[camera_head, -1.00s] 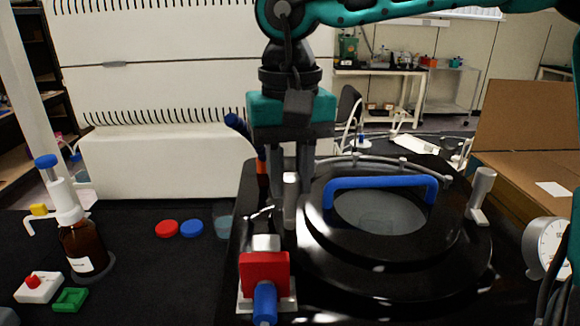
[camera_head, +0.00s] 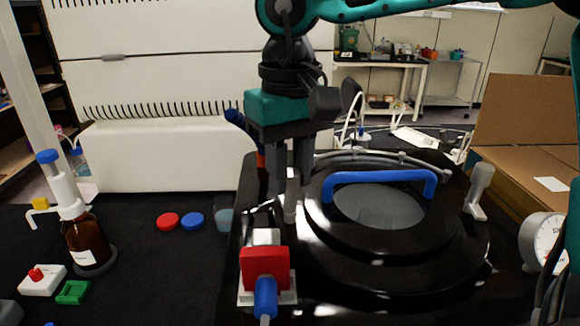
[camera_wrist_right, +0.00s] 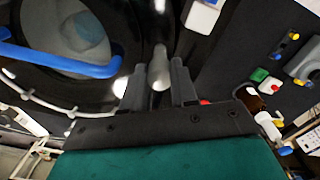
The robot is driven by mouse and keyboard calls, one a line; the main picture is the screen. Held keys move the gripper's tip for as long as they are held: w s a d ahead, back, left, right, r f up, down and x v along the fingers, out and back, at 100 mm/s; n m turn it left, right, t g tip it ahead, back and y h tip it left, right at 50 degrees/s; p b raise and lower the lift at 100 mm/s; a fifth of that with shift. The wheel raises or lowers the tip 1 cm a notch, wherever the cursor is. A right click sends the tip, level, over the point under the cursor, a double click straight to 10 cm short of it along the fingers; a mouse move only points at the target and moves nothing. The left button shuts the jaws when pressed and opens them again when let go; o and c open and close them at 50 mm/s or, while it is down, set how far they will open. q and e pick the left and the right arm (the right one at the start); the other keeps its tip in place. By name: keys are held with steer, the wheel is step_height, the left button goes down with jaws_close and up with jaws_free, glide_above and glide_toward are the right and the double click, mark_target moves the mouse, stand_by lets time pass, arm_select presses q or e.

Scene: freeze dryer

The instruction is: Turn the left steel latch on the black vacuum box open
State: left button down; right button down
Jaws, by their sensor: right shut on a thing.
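The black vacuum box (camera_head: 345,258) has a round lid with a blue handle (camera_head: 380,177). The left steel latch (camera_head: 291,198) stands upright at the lid's left edge, its upper part between my fingers. My right gripper (camera_head: 290,186) reaches down from above and is shut on this latch. In the right wrist view the latch (camera_wrist_right: 159,70) shows between the two fingers of the right gripper (camera_wrist_right: 159,82). The other steel latch (camera_head: 480,187) is at the lid's right side. My left gripper is not in view.
A red valve block (camera_head: 264,268) with a blue knob sits just in front of the latch. A round gauge (camera_head: 548,240) is at the right.

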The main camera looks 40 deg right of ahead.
steer(key=c, duration=0.9)
jaws_free()
steer(key=shift+r, duration=0.1)
step_height(320, 180, up, 13)
steer(key=shift+f+p, duration=0.1)
steer(key=shift+p, duration=0.2)
steer(key=shift+s+f, duration=0.1)
